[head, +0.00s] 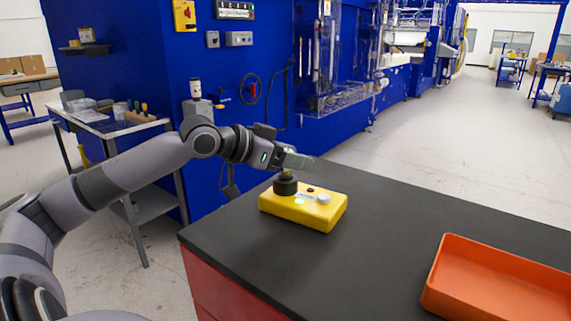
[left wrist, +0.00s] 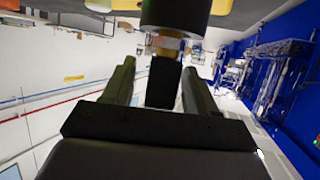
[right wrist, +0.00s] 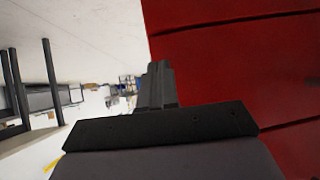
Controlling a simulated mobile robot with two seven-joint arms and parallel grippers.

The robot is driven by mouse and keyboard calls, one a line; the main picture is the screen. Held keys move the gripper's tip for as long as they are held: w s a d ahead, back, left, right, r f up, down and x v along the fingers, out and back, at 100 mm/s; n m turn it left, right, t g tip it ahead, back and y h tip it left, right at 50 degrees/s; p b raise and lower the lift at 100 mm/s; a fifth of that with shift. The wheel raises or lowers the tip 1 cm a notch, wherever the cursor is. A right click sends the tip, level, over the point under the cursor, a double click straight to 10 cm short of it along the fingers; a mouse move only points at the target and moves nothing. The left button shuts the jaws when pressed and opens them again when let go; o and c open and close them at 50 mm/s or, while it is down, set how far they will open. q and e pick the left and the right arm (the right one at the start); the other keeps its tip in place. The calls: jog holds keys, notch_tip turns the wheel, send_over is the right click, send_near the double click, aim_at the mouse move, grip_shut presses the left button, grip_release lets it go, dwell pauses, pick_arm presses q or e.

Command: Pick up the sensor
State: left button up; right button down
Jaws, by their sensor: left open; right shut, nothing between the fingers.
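The sensor, which I take to be the dark round piece with a brass-coloured neck (head: 286,187), stands upright on the yellow box (head: 311,211). In the left wrist view its black cylinder (left wrist: 175,14) is at the top, with the brass neck below and a dark block reaching between the fingers. My left gripper (head: 298,160) is over it, open, with one finger on each side (left wrist: 158,78); contact cannot be told. My right gripper (right wrist: 156,84) is shut and empty, low beside red drawers, and out of the head view.
The yellow box has buttons and a white knob (head: 323,199) beside the sensor. It sits on a black tabletop (head: 400,215) with red drawers (right wrist: 235,70) below. An orange tray (head: 490,285) lies at the right. Clear tabletop lies between box and tray. A blue machine wall (head: 120,60) stands behind.

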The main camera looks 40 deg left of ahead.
pick_arm(q)
jog(key=shift+w+f, duration=0.1)
jog(key=shift+w, duration=0.05)
jog(key=c, duration=1.1)
grip_shut()
